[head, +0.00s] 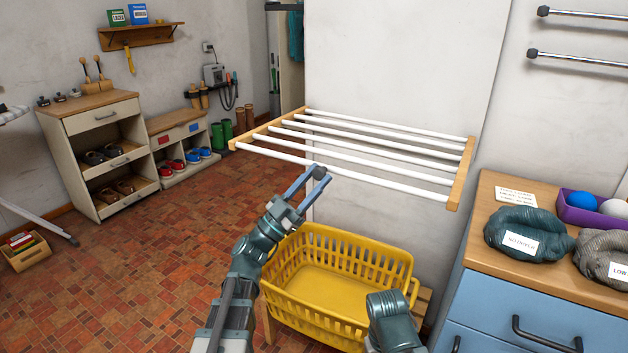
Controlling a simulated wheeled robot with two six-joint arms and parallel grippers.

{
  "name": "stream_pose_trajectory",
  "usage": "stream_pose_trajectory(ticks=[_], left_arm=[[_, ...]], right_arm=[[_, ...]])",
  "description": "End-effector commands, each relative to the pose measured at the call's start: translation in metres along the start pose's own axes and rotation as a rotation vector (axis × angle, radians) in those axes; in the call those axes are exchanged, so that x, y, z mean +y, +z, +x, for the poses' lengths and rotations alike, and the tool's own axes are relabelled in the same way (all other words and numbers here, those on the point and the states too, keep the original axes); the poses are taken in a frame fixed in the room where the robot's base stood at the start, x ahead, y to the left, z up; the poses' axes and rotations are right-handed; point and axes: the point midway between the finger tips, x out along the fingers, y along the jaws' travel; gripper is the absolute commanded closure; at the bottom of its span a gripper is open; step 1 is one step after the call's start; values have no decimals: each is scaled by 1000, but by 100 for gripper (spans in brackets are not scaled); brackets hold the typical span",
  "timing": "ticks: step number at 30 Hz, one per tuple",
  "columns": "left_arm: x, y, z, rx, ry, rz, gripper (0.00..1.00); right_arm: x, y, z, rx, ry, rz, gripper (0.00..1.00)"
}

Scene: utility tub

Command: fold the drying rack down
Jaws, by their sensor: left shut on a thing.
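The drying rack (376,156) has several white rods between two light wooden side rails. It sticks out from the white wall panel, roughly level, in the middle of the head view. My left gripper (318,173) reaches up from below and is shut on the rack's front rod, left of that rod's middle. The fingertips partly cover the rod there. Part of my right arm shows at the bottom, in front of the basket, but its gripper is not in view.
A yellow laundry basket (290,283) stands below the rack. A blue cabinet (530,302) with a wooden top, dark bundles and a purple bin (578,208) is at the right. Shelves with shoes (102,158) stand at the left. The tiled floor between is clear.

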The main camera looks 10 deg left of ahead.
Motion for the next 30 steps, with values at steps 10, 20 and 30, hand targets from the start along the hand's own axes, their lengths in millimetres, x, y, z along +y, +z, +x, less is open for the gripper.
stream_pose_trajectory(ticks=[10, 20, 30], left_arm=[[-6, 9, 4, -19, -8, -4, 32], [-6, 9, -1, -19, -10, -1, 31], [-1, 8, -68, -11, -9, 2, 31]], right_arm=[[0, 0, 0, 0, 0, 0, 36], [0, 0, 4, 0, 0, 0, 36], [-4, -3, 49, 1, 5, -3, 36]])
